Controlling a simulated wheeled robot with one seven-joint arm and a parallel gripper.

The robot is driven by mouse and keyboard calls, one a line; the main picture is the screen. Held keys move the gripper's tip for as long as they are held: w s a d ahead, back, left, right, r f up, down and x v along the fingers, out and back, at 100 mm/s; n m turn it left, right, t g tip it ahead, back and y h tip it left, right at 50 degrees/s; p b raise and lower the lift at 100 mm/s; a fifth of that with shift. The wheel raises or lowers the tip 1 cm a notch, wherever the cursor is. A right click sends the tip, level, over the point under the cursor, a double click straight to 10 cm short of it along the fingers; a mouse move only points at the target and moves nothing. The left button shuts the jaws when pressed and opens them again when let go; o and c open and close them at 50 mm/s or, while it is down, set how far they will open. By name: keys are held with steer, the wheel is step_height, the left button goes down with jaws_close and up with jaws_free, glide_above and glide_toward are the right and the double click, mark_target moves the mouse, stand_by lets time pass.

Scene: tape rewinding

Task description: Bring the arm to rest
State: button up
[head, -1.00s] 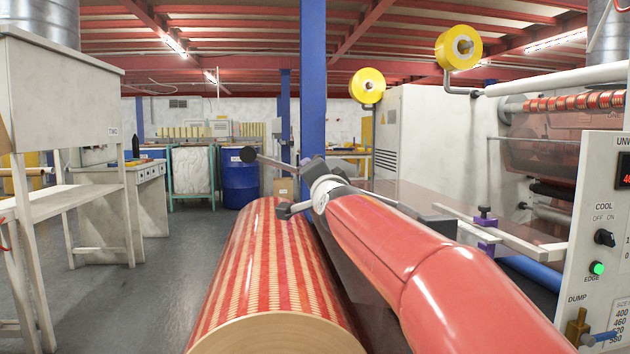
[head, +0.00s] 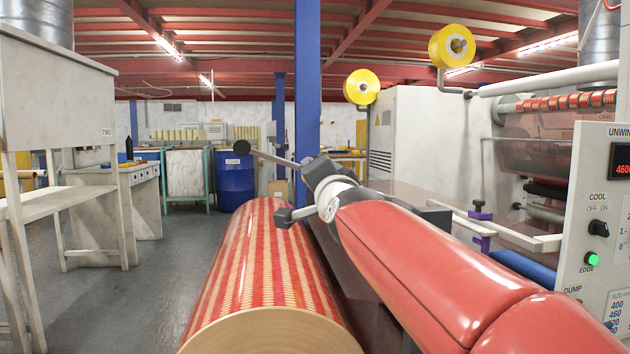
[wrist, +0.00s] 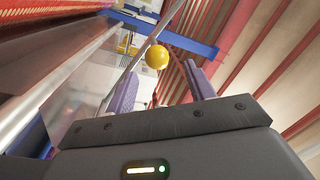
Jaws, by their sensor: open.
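My red arm (head: 430,262) reaches forward from the lower right in the head view, over the right side of a large red-and-cream patterned roll (head: 262,262). My gripper points away from the head camera, and its fingers are mostly hidden there behind the dark wrist. In the wrist view my gripper (wrist: 162,88) shows two purple fingers standing well apart, with nothing between them. It is open and empty. Beyond the fingers are a yellow reel (wrist: 157,57) and the red roof beams.
The machine's control panel (head: 604,215) stands close at the right, with a lit green button. A white workbench (head: 62,205) is at the left. A blue pillar (head: 307,95) and a blue drum (head: 236,183) stand beyond the roll. Grey floor (head: 150,275) is clear between bench and roll.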

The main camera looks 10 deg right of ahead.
steer(key=s+d+f+n+g, duration=0.1)
steer(key=s+f+n+g, duration=0.2)
steer(key=s+f, duration=0.7)
steer(key=s+d+f+n+g+h+p, duration=0.1)
steer(key=s+f+n+g, duration=0.3)
steer(key=s+f, duration=0.6)
steer(key=s+d+f+n+g, duration=0.2)
steer(key=s+f+g, duration=0.4)
steer(key=s+f, duration=0.5)
step_height(320, 180, down, 3)
steer(key=shift+d+f+n+p, duration=0.1)
steer(key=shift+d+n+p, duration=0.25)
steer(key=shift+n, duration=0.45)
steer(key=shift+w+a, duration=0.1)
